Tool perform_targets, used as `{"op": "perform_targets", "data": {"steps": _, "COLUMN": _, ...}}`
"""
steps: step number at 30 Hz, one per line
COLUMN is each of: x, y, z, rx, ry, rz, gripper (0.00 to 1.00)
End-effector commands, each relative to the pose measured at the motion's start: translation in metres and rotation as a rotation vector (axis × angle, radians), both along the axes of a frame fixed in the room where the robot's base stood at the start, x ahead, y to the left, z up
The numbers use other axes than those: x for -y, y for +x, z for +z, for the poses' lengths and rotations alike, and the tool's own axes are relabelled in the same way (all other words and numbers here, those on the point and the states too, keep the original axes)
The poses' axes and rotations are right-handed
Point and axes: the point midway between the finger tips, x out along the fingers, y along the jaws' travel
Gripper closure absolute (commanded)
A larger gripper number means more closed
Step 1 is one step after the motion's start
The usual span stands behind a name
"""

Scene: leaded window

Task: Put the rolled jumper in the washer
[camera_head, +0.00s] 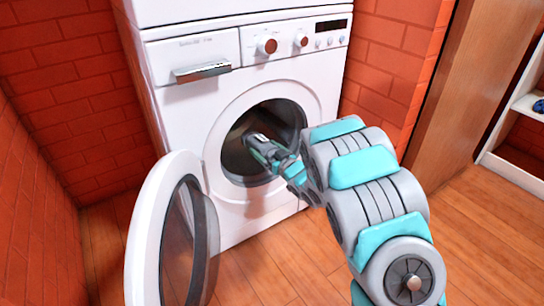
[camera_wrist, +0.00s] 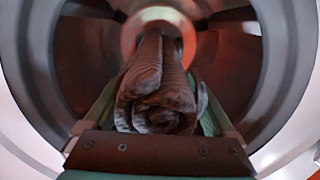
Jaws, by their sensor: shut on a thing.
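The white washer (camera_head: 175,105) stands against the brick wall with its round door (camera_head: 150,235) swung open to the left. My gripper (camera_head: 262,148) reaches into the drum opening. In the wrist view my gripper (camera_wrist: 160,110) is shut on the rolled jumper (camera_wrist: 157,85), a dark brown ribbed roll with its spiral end facing the camera. The drum (camera_wrist: 65,60) surrounds the jumper, and the roll points toward the drum's back. In the head view the jumper cannot be made out clearly in the dark opening.
The open door's glass stands left of my arm. The washer's rim (camera_wrist: 300,70) encircles the gripper in the wrist view. A brown wooden panel (camera_head: 435,90) and a white shelf (camera_head: 515,165) stand at the right. Wooden floor (camera_head: 265,275) is clear in front.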

Motion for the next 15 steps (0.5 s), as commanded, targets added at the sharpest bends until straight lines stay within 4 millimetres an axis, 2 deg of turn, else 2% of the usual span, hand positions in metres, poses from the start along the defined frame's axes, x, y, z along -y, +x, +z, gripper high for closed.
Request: {"op": "perform_targets", "data": {"steps": 15, "x": -0.041, "y": 0.059, "z": 0.002, "rx": 0.006, "ry": 0.002, "rz": 0.002, "gripper": 0.95}}
